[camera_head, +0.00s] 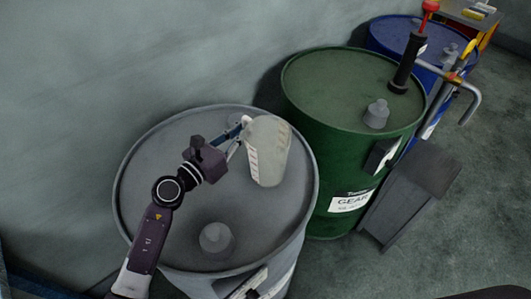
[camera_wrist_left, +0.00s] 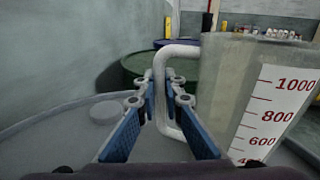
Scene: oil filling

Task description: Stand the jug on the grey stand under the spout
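The jug (camera_head: 268,150) is a translucent grey measuring jug, upright over the grey drum's lid at its right side. In the left wrist view the jug (camera_wrist_left: 225,90) fills the right side, with a red scale and its handle (camera_wrist_left: 160,95) at the centre. My left gripper (camera_head: 238,138) reaches the handle from the left. Its blue fingers (camera_wrist_left: 160,88) stand on either side of the handle, with small gaps showing, so it looks open around it. The grey stand (camera_head: 415,175) is on the floor, right of the green drum. The bent spout (camera_head: 470,105) is above it. My right gripper is out of view.
The grey drum (camera_head: 165,215) has a raised cap (camera_head: 216,238) at its front. The green drum (camera_head: 330,85) carries a black pump (camera_head: 407,65) and a grey cap (camera_head: 376,113). A blue drum (camera_head: 390,35) stands behind. The stand's top looks clear; open floor lies to the right.

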